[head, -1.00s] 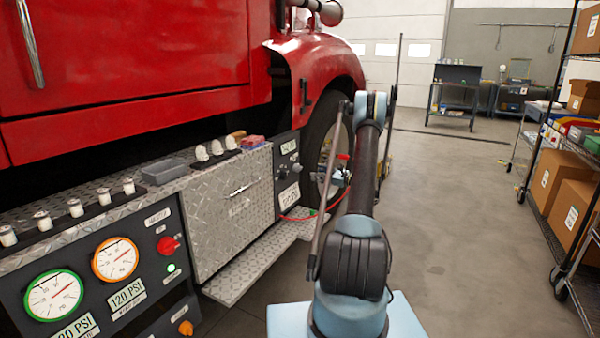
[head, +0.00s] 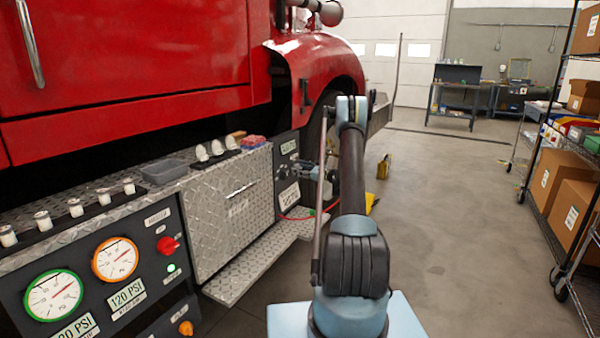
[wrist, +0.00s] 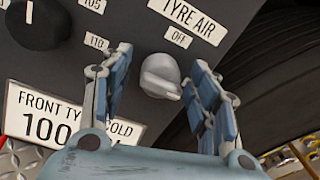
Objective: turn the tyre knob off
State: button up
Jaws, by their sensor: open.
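The tyre knob (wrist: 160,77) is a light grey knob on a dark panel in the wrist view, below the labels "TYRE AIR" (wrist: 188,18) and "OFF" (wrist: 179,40). Its pointed end aims to the lower right, not at the "OFF" label. My gripper (wrist: 158,75) is open, with one blue finger on each side of the knob in the picture. I cannot tell whether a finger touches it. In the head view the panel (head: 287,160) is by the front wheel, and my arm partly covers that area.
A black knob (wrist: 40,22) and a "FRONT TYRE COLD 100" plate (wrist: 45,118) are left of the knob. The tyre (wrist: 270,75) is at the right. In the head view, a diamond-plate step (head: 250,270) juts out below the panel. The floor at right is clear up to the shelf (head: 560,190).

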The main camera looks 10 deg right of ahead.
jog(key=c, duration=1)
jog(key=shift+c, duration=0.2)
jog(key=shift+n, duration=0.4)
jog(key=n, duration=0.3)
jog(key=shift+s+a+f+n, duration=0.1)
jog(key=shift+s+f+n, duration=0.05)
jog(key=shift+n, duration=0.15)
jog(key=shift+o, duration=0.2)
jog(key=n, duration=0.4)
jog(key=shift+s+n+y, duration=0.1)
jog(key=shift+n+y, duration=0.2)
jog(key=shift+n, duration=0.1)
jog(key=n, duration=0.4)
jog(key=shift+f+n, duration=0.2)
jog(key=shift+n, duration=0.2)
jog(key=n, duration=0.4)
jog(key=shift+g+y, duration=0.3)
jog(key=shift+c, duration=0.2)
jog(key=shift+f+n, duration=0.1)
jog(key=shift+n, duration=0.2)
